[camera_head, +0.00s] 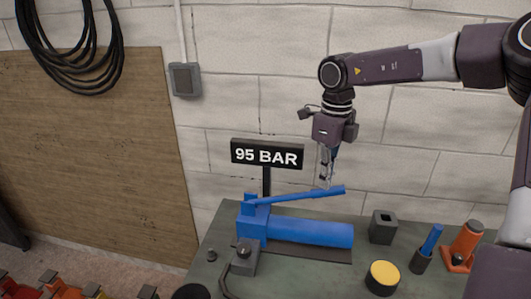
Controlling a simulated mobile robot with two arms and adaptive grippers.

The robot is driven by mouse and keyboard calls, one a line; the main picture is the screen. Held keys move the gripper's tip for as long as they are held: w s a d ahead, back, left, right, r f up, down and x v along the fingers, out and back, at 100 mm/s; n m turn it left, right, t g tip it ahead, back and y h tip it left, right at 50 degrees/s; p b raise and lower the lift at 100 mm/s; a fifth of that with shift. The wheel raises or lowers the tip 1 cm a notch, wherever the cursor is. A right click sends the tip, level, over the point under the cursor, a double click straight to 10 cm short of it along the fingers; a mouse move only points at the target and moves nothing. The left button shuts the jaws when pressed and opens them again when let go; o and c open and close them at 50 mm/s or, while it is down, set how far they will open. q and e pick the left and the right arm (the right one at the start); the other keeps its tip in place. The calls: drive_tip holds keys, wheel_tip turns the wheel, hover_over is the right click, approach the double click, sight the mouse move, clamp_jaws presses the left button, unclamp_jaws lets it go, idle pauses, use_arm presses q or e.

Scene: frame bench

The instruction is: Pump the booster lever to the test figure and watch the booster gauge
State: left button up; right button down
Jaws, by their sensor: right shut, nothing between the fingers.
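The blue booster pump (318,233) lies on the bench. Its blue lever (300,196) slopes slightly up to the right from the post at the pump's left end. My right gripper (325,186) points down, shut and empty, at the right part of the lever. I cannot tell whether it touches the lever. A black sign (266,154) behind the pump reads "95 BAR". I cannot make out a gauge face or needle. A dark round thing (190,292) at the bottom edge is cut off. My left gripper is not in view.
On the green bench (340,277) to the right stand a grey block with a square hole (383,227), a yellow-topped black round thing (382,277), a blue-handled item in a dark holder (427,250) and an orange item (463,246). A grey block with a knob (243,258) sits front left.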

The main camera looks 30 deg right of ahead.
sight(325, 192)
drive_tip(key=shift+f, duration=0.1)
idle(0.7)
wheel_tip(325, 192, down, 4)
drive_tip(key=b, duration=0.3)
drive_tip(key=shift+s+f+b, duration=0.1)
drive_tip(key=shift+f+b, duration=0.05)
drive_tip(key=shift+b, duration=0.15)
wheel_tip(325, 192, down, 3)
drive_tip(key=shift+d+r+b, duration=0.1)
drive_tip(key=shift+b, duration=1.05)
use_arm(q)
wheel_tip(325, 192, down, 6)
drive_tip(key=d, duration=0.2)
use_arm(e)
drive_tip(key=shift+r, duration=0.1)
wheel_tip(325, 192, up, 6)
drive_tip(key=p, duration=0.4)
drive_tip(key=shift+r, duration=0.25)
drive_tip(key=shift+r+p, duration=0.3)
drive_tip(key=shift+p, duration=0.05)
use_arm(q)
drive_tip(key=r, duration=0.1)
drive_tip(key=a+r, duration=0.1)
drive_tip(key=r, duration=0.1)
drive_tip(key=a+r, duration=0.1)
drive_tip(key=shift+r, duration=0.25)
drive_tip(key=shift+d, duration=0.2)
